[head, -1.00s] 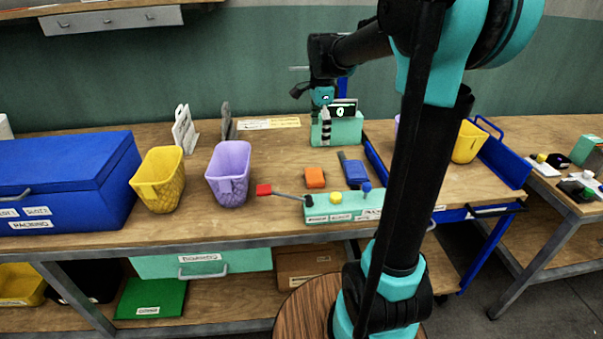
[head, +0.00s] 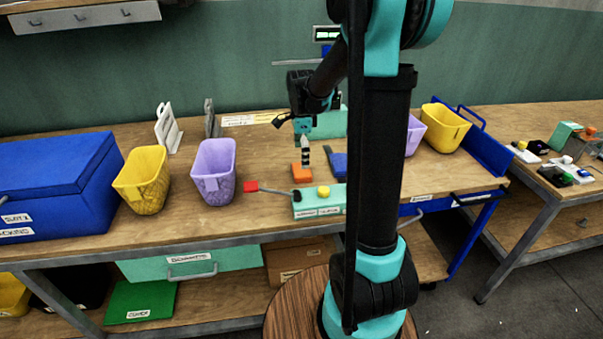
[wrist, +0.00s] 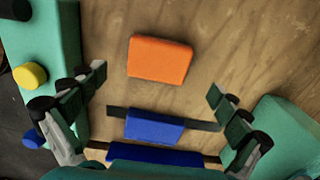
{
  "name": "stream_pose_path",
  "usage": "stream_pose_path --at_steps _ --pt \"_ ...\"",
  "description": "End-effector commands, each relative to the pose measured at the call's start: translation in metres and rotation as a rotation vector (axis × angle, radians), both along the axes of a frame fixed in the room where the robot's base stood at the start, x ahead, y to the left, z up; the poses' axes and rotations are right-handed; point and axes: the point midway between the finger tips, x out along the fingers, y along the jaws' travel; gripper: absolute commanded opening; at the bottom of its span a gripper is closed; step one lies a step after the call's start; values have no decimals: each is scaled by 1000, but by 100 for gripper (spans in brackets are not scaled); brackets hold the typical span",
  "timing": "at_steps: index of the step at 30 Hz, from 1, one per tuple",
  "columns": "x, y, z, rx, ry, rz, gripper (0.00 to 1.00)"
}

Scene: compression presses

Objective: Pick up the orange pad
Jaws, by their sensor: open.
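The orange pad (head: 302,172) lies flat on the wooden bench, behind the green control box. It also shows at the upper middle of the wrist view (wrist: 161,59). My gripper (head: 305,158) points down at the pad in the head view and hides part of it. In the wrist view my gripper (wrist: 158,92) has its two fingers spread wide, with nothing between the tips. The pad appears a little beyond the fingertips there. The exact height of the fingertips above the bench is hard to tell.
A blue piece with a dark strap (wrist: 154,126) lies near the pad. The green control box (head: 318,203) has a yellow button and a red-ended lever (head: 251,187). A green press (head: 327,124) stands behind. Purple (head: 214,172) and yellow (head: 142,180) bins stand left.

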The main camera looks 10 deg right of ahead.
Motion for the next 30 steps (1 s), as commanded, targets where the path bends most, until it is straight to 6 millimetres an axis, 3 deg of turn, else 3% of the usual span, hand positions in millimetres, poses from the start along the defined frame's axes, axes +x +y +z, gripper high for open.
stream_pose_path --at_steps 10,20,27,30 --pt "-1 0 -44 0 0 0 100" --pt "-2 0 -50 0 0 0 100" --pt "-2 0 -50 0 0 0 70" --pt "-2 0 -50 0 0 0 62"
